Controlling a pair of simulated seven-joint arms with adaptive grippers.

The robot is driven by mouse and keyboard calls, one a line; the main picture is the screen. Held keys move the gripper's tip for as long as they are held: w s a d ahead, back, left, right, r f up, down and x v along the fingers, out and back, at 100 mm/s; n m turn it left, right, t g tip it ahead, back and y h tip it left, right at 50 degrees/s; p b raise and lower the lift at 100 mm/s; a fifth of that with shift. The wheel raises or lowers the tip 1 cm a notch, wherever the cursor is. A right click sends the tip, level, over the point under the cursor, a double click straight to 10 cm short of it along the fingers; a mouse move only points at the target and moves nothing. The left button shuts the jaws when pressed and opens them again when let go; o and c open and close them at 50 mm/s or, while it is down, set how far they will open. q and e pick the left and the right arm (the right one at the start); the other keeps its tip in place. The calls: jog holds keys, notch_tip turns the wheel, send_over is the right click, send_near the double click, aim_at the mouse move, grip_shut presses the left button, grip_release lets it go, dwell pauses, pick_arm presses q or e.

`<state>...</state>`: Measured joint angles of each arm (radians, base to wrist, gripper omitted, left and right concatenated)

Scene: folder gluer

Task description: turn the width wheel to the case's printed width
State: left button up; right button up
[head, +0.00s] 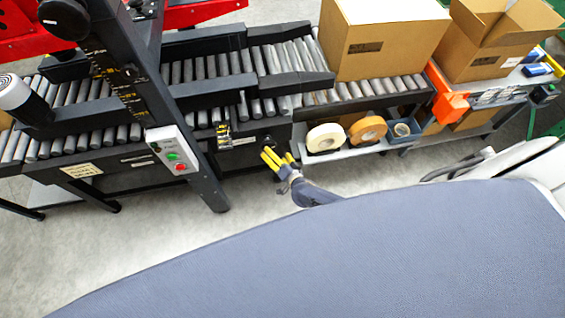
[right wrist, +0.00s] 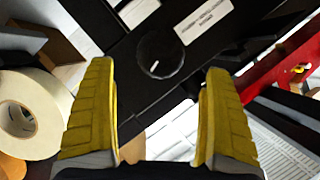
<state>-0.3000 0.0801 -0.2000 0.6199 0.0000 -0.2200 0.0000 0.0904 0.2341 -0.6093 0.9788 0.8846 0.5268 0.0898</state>
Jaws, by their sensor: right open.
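The width wheel (right wrist: 160,55) is a dark round knob with a white mark on its face, on the black machine side in the right wrist view. In the head view the wheel (head: 268,141) is small and dark, just above my right gripper. My right gripper (head: 277,158) has yellow fingers and is open. In the right wrist view its fingers (right wrist: 160,105) stand apart either side of the wheel's line, with nothing between them. A closed brown case (head: 395,35) sits on the rollers; its dark print (head: 365,47) is too small to read. My left gripper is out of view.
Tape rolls (head: 326,137) stand on a low shelf right of the wheel. A post with a control box (head: 172,150) stands to its left. An open carton (head: 495,40) is at the right. Floor in front is clear.

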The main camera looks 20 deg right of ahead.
jog(key=shift+v, duration=2.65)
jog(key=shift+d, duration=0.1)
jog(key=s+a+n+g+y, duration=0.2)
jog(key=s+a+n+y, duration=0.3)
jog(key=a+n, duration=0.45)
jog(key=n+t+h, duration=0.1)
jog(key=n+h, duration=0.6)
jog(key=n, duration=2.1)
send_near(268, 143)
jog(key=w+f, duration=0.2)
jog(key=w, duration=0.1)
jog(key=w+f, duration=0.2)
jog(key=w, duration=0.1)
jog(key=w+f, duration=0.3)
jog(key=shift+w+d, duration=0.15)
jog(key=shift+w, duration=0.1)
